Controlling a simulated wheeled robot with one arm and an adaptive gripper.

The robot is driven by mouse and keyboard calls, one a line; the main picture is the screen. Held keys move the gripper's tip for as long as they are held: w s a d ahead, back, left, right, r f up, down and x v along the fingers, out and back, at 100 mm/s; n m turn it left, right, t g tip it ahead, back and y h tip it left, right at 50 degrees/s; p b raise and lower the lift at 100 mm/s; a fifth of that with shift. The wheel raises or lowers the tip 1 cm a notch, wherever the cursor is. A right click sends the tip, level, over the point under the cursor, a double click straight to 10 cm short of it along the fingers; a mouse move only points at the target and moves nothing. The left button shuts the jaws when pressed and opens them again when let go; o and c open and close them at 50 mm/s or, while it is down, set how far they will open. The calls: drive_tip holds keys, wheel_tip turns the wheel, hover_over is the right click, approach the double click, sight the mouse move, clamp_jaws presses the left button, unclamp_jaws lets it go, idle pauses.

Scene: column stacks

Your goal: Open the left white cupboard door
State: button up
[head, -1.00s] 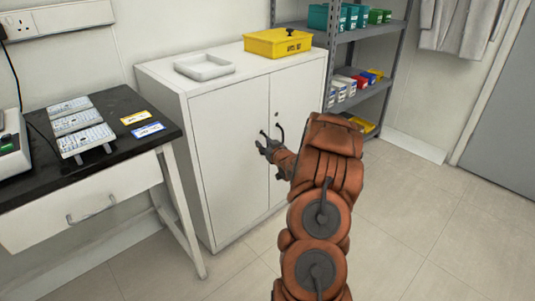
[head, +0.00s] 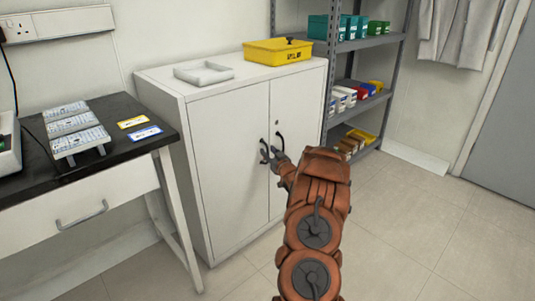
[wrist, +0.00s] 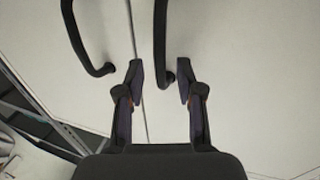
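The white cupboard has a left door (head: 225,165) and a right door (head: 297,135), both closed. The left door's black curved handle (head: 264,150) stands beside the seam, next to the right door's handle (head: 280,142). My gripper (head: 277,158) is at the left door's handle, its fingers partly hidden by its own body. In the wrist view, my gripper (wrist: 160,82) is open. One end of the left door's handle (wrist: 160,45) shows between the fingertips; I cannot tell whether they touch it. The right door's handle (wrist: 85,40) is outside the fingers.
A white tray (head: 188,79) and a yellow bin (head: 272,57) sit on the cupboard top. A black-topped table (head: 95,160) with a drawer stands close on the left. A grey shelf rack (head: 330,90) is on the right. Open floor (head: 420,235) lies to the right.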

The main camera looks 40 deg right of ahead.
drive_tip(key=shift+w+d+f, duration=0.1)
drive_tip(key=shift+w+d, duration=0.05)
drive_tip(key=shift+w, duration=0.5)
clamp_jaws()
idle(0.4)
